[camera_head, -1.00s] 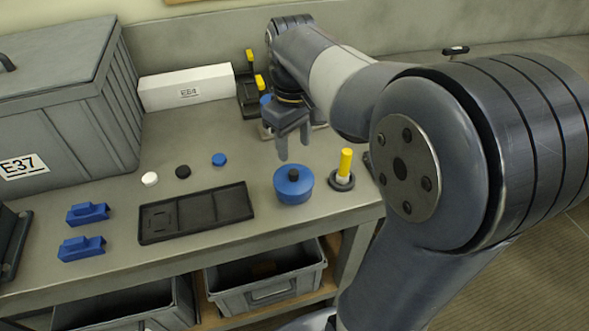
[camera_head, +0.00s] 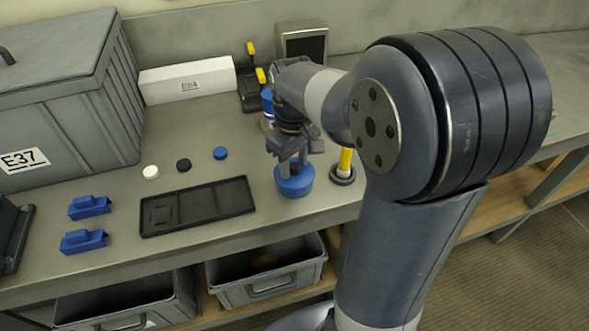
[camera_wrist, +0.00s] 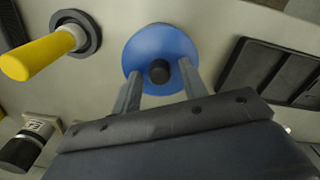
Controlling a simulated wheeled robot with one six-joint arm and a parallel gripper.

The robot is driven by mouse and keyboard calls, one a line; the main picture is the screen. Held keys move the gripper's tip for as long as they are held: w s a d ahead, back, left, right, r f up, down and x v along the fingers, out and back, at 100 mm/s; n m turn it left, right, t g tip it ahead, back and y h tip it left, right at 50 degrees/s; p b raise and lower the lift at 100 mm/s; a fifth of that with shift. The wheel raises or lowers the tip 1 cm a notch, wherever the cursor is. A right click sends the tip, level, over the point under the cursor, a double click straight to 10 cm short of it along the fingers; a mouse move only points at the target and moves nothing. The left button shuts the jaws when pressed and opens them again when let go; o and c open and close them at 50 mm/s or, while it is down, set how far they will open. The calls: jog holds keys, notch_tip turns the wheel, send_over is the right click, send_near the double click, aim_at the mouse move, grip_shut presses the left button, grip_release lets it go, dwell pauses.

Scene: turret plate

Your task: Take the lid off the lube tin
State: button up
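The lube tin is the round blue tin (camera_head: 294,187) near the front edge of the bench, right of the black tray. Its blue lid (camera_wrist: 151,45) has a black knob (camera_wrist: 159,71) in the middle. My gripper (camera_head: 293,170) is directly over the tin, pointing down. In the wrist view the fingers (camera_wrist: 160,80) are apart, one on each side of the knob, with gaps between. The lid sits on the tin. The fingers partly hide the lid in the head view.
A yellow-handled tool in a black ring base (camera_head: 344,172) stands close right of the tin. A black compartment tray (camera_head: 215,202) lies to the left. Small white, black and blue caps (camera_head: 220,153) lie behind it. A grey bin (camera_head: 60,110) stands at far left.

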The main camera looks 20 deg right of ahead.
grip_shut()
jog(key=shift+r, duration=0.1)
